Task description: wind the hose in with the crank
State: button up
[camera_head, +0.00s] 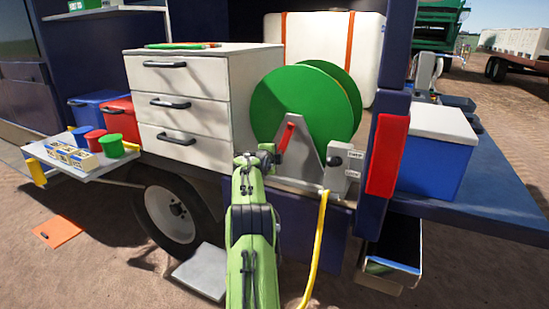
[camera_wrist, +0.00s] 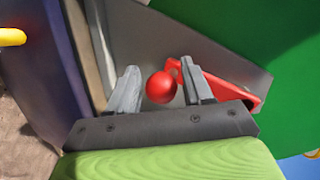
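The green hose reel (camera_head: 298,106) stands on a grey bracket (camera_head: 307,160) in the vehicle's open bay. Its red crank (camera_head: 287,134) points up and slightly right in the head view. In the wrist view the crank's arm (camera_wrist: 225,90) ends in a round red knob (camera_wrist: 161,87). My gripper (camera_wrist: 160,85) is open, with the knob between its fingers or just beyond them. A narrow gap shows on the knob's left; it sits nearer the right finger. Contact is not clear. The yellow hose (camera_head: 317,245) hangs over the bay's edge towards the ground.
A white drawer cabinet (camera_head: 190,100) is to the left. A red panel (camera_head: 387,155) and a blue cooler (camera_head: 433,160) are to the right.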

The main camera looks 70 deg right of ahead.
jog(key=shift+o, duration=0.4)
jog(key=shift+s, duration=0.15)
jog(key=b+v, duration=0.1)
jog(key=v, duration=1.4)
jog(key=shift+a+b, duration=0.4)
